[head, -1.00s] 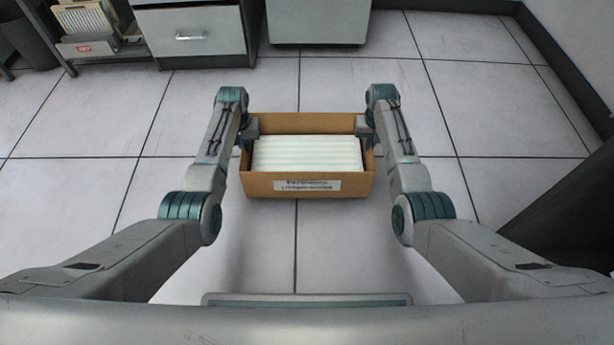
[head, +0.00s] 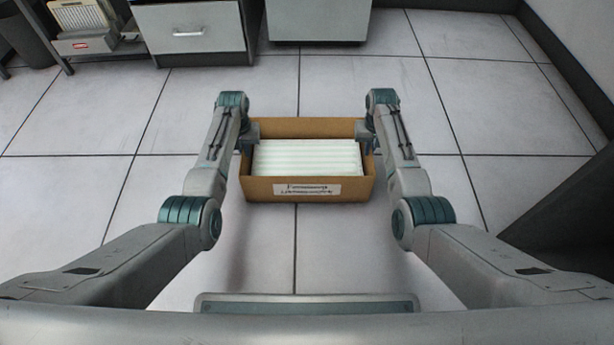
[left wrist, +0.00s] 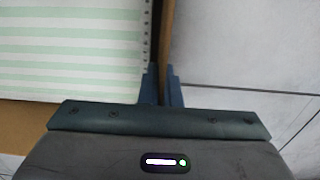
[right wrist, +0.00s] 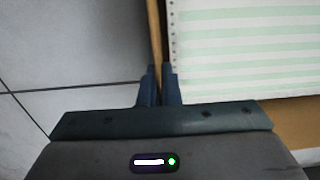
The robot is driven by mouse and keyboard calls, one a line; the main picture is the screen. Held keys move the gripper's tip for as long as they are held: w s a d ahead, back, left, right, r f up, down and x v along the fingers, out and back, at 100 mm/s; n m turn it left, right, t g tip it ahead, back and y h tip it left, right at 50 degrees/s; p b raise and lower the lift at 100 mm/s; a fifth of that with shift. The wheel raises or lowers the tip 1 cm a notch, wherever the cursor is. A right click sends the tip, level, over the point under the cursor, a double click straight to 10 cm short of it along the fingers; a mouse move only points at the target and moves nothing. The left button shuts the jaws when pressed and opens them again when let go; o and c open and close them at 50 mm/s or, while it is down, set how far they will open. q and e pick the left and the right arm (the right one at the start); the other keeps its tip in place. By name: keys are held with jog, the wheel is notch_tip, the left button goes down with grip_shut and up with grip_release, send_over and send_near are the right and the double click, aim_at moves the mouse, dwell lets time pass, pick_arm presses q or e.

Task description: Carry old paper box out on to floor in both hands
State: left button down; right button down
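The old paper box (head: 262,189) is an open brown cardboard box with a white label on its near side. It is filled with a stack of green-and-white striped paper (head: 305,158). My left gripper (head: 251,137) is at the box's left wall, with one finger on each side of the wall (left wrist: 166,40) in the left wrist view. My right gripper (head: 364,137) is at the right wall, with its fingers on both sides of the wall (right wrist: 155,40) in the right wrist view. The box looks level between both arms; its underside is hidden.
Grey floor tiles (head: 480,110) are clear around the box. A drawer cabinet (head: 195,30) and another grey cabinet (head: 318,20) stand at the back. A dark bin (head: 28,35) is at far left. A dark slanted object (head: 570,205) lies at the right, near the wall.

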pick_arm(q)
jog(key=shift+f+b, duration=0.35)
jog(key=shift+f, duration=0.05)
pick_arm(e)
jog(key=shift+f, duration=0.4)
pick_arm(q)
jog(key=c, duration=1.6)
grip_release()
jog(key=shift+r, duration=0.1)
jog(key=shift+c, duration=0.2)
pick_arm(e)
jog(key=c, duration=1.6)
grip_release()
jog(key=shift+r, duration=0.1)
jog(key=shift+c, duration=0.2)
pick_arm(q)
notch_tip(320, 180, up, 12)
jog(key=shift+f, duration=0.2)
jog(key=shift+r, duration=0.15)
pick_arm(e)
notch_tip(320, 180, up, 12)
